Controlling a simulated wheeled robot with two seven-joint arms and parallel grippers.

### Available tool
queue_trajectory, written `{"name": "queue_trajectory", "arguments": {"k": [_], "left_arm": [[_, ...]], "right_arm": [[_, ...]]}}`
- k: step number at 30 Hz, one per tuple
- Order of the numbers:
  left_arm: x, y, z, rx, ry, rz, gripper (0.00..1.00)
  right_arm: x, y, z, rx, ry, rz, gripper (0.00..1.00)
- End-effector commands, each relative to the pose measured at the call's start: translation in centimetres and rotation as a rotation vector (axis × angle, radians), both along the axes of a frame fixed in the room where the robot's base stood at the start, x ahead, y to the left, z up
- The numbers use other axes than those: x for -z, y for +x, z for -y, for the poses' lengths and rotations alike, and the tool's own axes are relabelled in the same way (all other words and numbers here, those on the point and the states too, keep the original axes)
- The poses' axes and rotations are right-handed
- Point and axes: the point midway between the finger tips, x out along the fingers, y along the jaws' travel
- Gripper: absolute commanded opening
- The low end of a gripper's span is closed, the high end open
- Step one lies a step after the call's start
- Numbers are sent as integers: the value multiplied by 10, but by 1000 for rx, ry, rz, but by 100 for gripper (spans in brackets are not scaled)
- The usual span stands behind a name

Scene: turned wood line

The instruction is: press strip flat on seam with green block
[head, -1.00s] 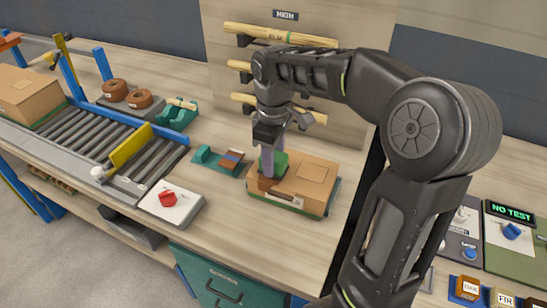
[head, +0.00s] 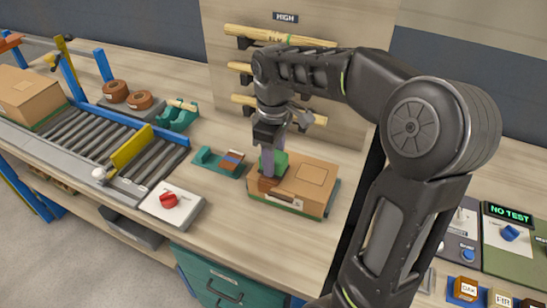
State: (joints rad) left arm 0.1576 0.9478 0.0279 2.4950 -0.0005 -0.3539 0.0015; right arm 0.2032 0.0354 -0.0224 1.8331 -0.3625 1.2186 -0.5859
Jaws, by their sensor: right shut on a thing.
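My right gripper (head: 271,164) points down at the left end of a cardboard box (head: 308,179) on the bench. It is shut on the green block (head: 280,160), which is low against the box top. A brown strip (head: 266,184) shows at the box's left end, beside the fingers; the fingers and block hide part of it and of the seam. I cannot tell whether the block touches the strip. My left gripper is not in view.
A teal holder (head: 205,158) with a small striped piece sits left of the box. A white panel with a red knob (head: 168,200) is nearer the front edge. A roller conveyor (head: 75,135) with a yellow bar and another box (head: 28,95) is at left. Wooden rods hang behind.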

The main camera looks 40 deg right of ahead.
Motion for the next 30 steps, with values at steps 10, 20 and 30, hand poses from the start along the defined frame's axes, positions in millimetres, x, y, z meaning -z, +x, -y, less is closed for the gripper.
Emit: {"name": "queue_trajectory", "arguments": {"k": [10, 20, 30], "left_arm": [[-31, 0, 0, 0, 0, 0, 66], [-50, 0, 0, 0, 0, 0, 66], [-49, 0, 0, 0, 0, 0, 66]], "right_arm": [[-37, 1, 0, 0, 0, 4, 9], [-60, 1, 0, 0, -1, 5, 9], [-60, 1, 0, 0, -1, 5, 9]]}}
